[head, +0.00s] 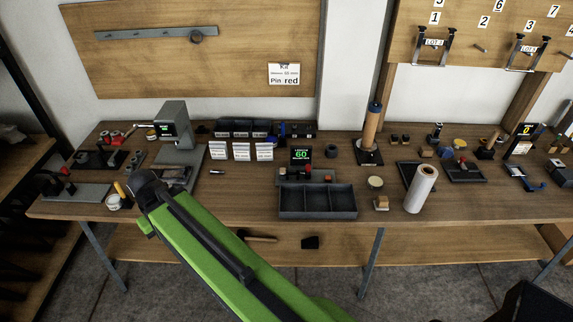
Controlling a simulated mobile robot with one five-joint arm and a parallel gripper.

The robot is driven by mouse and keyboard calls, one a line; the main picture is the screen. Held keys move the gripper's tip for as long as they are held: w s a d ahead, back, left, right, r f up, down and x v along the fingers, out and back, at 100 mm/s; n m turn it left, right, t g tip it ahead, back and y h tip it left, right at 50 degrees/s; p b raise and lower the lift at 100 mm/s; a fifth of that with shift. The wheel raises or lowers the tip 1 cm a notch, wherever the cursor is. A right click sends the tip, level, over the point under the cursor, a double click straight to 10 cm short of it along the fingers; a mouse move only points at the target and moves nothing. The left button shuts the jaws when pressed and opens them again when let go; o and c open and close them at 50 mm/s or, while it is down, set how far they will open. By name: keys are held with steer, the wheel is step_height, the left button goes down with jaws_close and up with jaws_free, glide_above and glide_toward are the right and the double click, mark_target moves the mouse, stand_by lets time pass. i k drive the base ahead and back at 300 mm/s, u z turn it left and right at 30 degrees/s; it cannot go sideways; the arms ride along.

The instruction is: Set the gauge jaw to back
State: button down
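I cannot tell for certain which thing is the gauge jaw. A device with a green "60" display (301,155) stands at the middle of the bench, with a small grey base (318,174) carrying red and dark parts in front of it. A grey machine with a green screen (174,135) stands at the left. My green arm reaches up and left from the bottom of the view, over the bench's front left. Its dark end (146,183) is in front of the grey machine and hides part of its base. The gripper's fingers cannot be made out.
A dark divided tray (318,213) sits at the bench's (240,205) front middle. White cards (241,151), a cork-coloured column (371,128) and a white roll (420,189) stand around it. Small tools crowd both ends.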

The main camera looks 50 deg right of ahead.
mark_target(307, 174)
steer(key=i, duration=1)
steer(key=u, duration=0.05)
